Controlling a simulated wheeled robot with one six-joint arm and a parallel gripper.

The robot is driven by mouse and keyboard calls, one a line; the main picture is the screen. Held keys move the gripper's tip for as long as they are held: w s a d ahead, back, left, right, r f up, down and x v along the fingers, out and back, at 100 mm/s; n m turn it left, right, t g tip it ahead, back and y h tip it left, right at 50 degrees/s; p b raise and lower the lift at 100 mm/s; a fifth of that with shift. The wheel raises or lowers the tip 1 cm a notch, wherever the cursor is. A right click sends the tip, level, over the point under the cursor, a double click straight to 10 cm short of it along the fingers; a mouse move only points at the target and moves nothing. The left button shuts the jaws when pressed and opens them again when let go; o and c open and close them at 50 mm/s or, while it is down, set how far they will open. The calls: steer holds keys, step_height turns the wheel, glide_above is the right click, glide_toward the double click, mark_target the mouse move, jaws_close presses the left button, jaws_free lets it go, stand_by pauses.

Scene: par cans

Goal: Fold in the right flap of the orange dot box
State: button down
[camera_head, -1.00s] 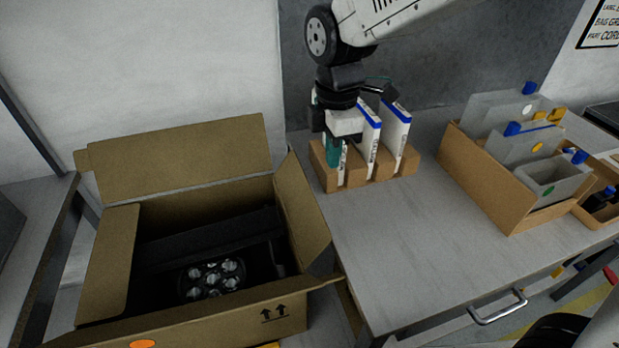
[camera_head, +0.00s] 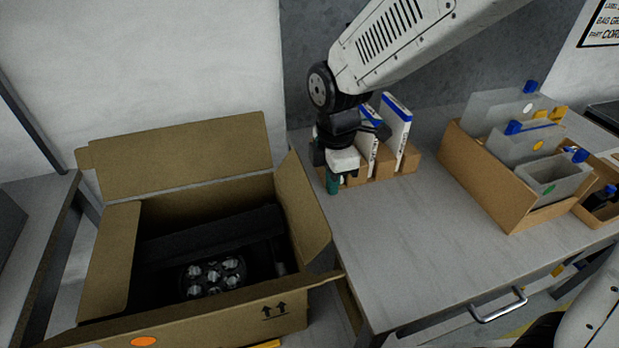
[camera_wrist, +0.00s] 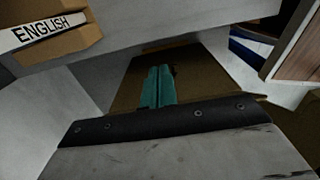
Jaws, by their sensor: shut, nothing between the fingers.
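The orange dot box (camera_head: 215,328) is an open brown carton at the left, with an orange dot (camera_head: 143,341) on its front. Its right flap (camera_head: 303,205) stands up and leans outward, toward the table. The left flap (camera_head: 108,260) leans inward and the back flap (camera_head: 180,155) stands up. A black lamp with several round lenses (camera_head: 213,277) lies inside. My gripper (camera_head: 333,190) is shut and empty, pointing down to the right of the right flap and apart from it. Its teal fingers (camera_wrist: 158,78) lie together in the wrist view, before a brown panel I cannot identify surely.
A brown block rack (camera_head: 405,161) holding white-and-blue booklets (camera_head: 397,122) stands right behind my gripper. A carton of grey bins (camera_head: 480,172) is at the right of the grey table (camera_head: 420,240). The table's middle is clear.

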mark_target(305, 190)
steer(key=shift+a, duration=0.1)
steer(key=shift+s+a, duration=0.4)
steer(key=shift+a, duration=0.95)
steer(key=shift+s+a, duration=0.4)
steer(key=shift+a, duration=1)
steer(key=shift+s+a, duration=0.4)
steer(key=shift+a, duration=0.95)
steer(key=shift+w+d+r, duration=0.25)
steer(key=shift+d+r, duration=0.5)
steer(key=shift+w+d+r, duration=0.2)
steer(key=shift+d+r, duration=0.5)
steer(key=shift+r, duration=0.05)
step_height(305, 190, up, 9)
